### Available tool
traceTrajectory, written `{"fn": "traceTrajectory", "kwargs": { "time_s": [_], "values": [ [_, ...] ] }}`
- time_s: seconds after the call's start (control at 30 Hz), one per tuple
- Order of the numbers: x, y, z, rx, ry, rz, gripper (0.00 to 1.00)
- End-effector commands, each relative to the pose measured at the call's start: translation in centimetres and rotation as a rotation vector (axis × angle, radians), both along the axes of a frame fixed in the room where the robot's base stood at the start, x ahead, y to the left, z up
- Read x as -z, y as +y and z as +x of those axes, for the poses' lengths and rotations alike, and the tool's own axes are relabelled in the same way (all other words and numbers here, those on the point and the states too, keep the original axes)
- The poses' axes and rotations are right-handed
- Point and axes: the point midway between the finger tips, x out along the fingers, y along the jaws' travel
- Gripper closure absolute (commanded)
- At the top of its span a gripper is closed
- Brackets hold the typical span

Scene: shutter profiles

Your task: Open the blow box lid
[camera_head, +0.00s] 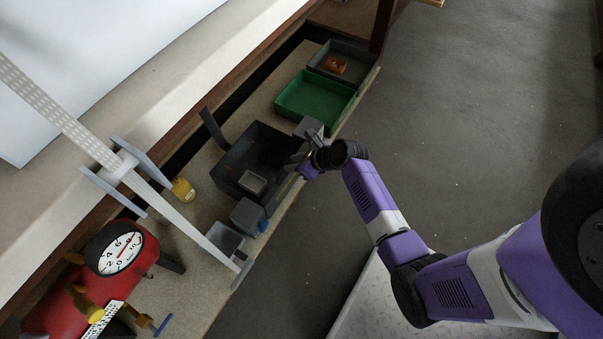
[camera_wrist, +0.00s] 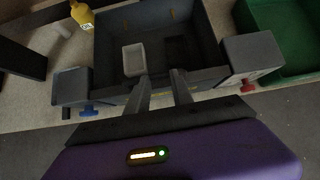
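The blow box (camera_head: 226,187) is a dark grey open-topped box on the bench, and its inside shows in both views. A small light grey tray (camera_head: 252,182) lies in it; the tray also shows in the wrist view (camera_wrist: 133,60). A dark upright flap (camera_head: 213,130) stands at the box's far left corner; I cannot tell whether it is the lid. My gripper (camera_head: 304,160) is at the box's front side. In the wrist view its two fingers (camera_wrist: 162,84) are apart with nothing seen between them, over the front wall. Whether they touch it is unclear.
Grey blocks with a blue knob (camera_wrist: 87,110) and a red knob (camera_wrist: 247,86) flank the box front. A green tray (camera_head: 315,97) and a grey tray with an orange part (camera_head: 336,65) lie beyond. A yellow bottle (camera_head: 183,189) and red gauge tank (camera_head: 95,270) stand left.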

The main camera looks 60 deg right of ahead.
Motion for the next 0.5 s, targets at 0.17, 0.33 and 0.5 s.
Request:
{"fn": "traceTrajectory", "kwargs": {
  "time_s": [0.17, 0.33, 0.5],
  "values": [
    [5.5, 0.1, -3.7, 0.015, 0.095, 0.012, 0.68],
    [1.4, -0.5, -0.9, 0.007, 0.006, -0.009, 0.68],
    [0.9, -0.4, -0.8, 0.006, 0.003, -0.008, 0.68]
  ]
}}
